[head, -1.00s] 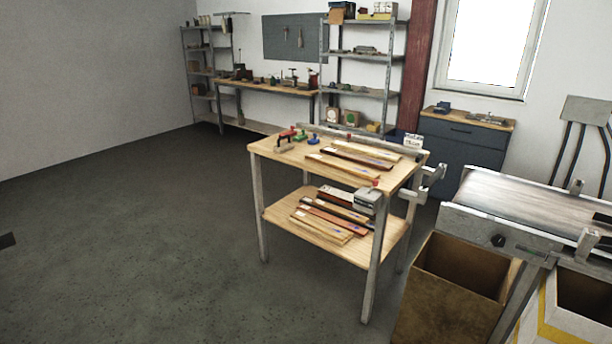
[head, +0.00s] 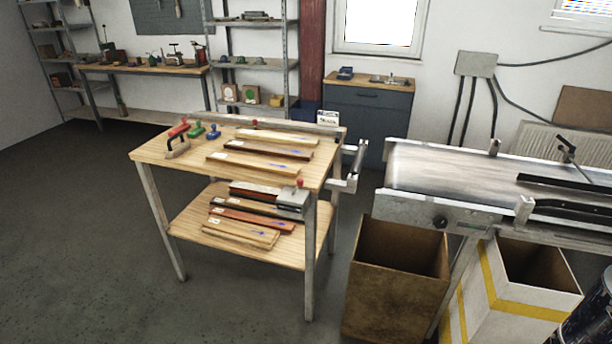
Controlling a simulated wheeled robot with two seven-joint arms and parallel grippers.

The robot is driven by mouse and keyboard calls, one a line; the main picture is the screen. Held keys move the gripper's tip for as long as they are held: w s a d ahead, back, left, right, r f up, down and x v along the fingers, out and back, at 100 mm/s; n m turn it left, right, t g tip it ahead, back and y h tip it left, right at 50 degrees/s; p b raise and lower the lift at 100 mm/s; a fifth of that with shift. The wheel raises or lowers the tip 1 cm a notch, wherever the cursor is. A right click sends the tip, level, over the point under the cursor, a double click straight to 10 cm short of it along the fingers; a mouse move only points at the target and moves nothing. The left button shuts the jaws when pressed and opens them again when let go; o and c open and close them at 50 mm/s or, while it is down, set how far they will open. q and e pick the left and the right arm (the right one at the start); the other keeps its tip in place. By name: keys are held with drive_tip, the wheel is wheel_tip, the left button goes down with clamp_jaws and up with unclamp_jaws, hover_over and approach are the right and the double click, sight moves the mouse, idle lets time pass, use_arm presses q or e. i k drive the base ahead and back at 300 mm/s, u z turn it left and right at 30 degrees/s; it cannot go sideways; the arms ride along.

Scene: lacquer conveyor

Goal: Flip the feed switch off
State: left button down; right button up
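The conveyor (head: 418,206) stands at the right, with a metal side frame and a grey belt. A small round black knob (head: 440,221) sits on the near side of its frame, close to the left end. I cannot tell whether this knob is the feed switch, or how it is set. A small plate (head: 474,226) shows just right of it.
A two-level wooden cart (head: 180,148) with strips and stamps stands left of the conveyor. A brown bin (head: 395,300) and a yellow-striped white bin (head: 522,308) stand below the conveyor's front. Dark strips (head: 575,184) lie on the belt. Floor at left is clear.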

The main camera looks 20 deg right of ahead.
sight(300, 182)
drive_tip(key=z, duration=0.8)
drive_tip(key=i, duration=0.8)
drive_tip(key=z, duration=0.95)
